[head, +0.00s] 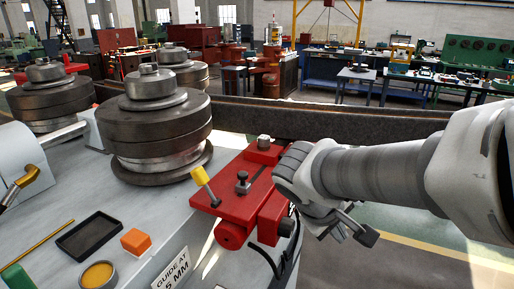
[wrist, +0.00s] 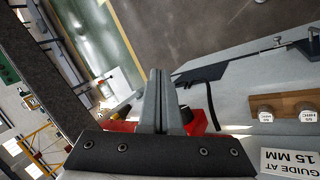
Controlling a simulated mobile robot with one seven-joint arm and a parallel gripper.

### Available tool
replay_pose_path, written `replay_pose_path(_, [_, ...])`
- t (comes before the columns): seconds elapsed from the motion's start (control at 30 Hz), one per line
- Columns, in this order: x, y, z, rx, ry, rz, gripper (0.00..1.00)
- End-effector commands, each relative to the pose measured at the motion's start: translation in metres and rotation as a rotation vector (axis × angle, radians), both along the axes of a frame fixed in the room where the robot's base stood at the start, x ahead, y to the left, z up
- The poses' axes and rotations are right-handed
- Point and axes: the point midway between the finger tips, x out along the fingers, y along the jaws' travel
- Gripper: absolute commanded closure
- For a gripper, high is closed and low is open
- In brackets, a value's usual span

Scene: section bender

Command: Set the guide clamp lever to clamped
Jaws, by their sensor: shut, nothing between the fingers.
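A red guide block (head: 240,195) sits on the grey machine top, right of the steel rollers. A lever with a yellow grip (head: 200,176) stands tilted up to the left at its left end; I take this as the clamp lever. A small dark clamp screw (head: 242,183) is on the block's top. My gripper (head: 365,236) is to the right of the block, apart from the yellow grip. In the wrist view its fingers (wrist: 162,75) are together and empty. Red parts of the block (wrist: 118,127) show behind them, partly hidden; the lever is not clear there.
Large steel rollers (head: 153,125) stand left of the block, with a long dark beam (head: 300,124) behind. A black tray (head: 88,236), an orange block (head: 136,242) and a label (head: 172,272) reading guide at 15 mm are at the front left. Open floor lies right.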

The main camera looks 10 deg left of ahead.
Motion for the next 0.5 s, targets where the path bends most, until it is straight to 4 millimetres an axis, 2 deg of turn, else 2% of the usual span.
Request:
replay_pose_path(0.03, [0.010,0.016,0.003,-0.057,-0.002,0.057,1.00])
replay_pose_path(0.1, [0.023,0.034,0.004,-0.133,-0.018,0.127,1.00])
replay_pose_path(0.27, [0.049,0.087,0.007,-0.300,-0.078,0.299,1.00])
replay_pose_path(0.37, [0.060,0.126,0.009,-0.402,-0.131,0.413,1.00])
replay_pose_path(0.5, [0.066,0.190,0.011,-0.535,-0.224,0.580,1.00])
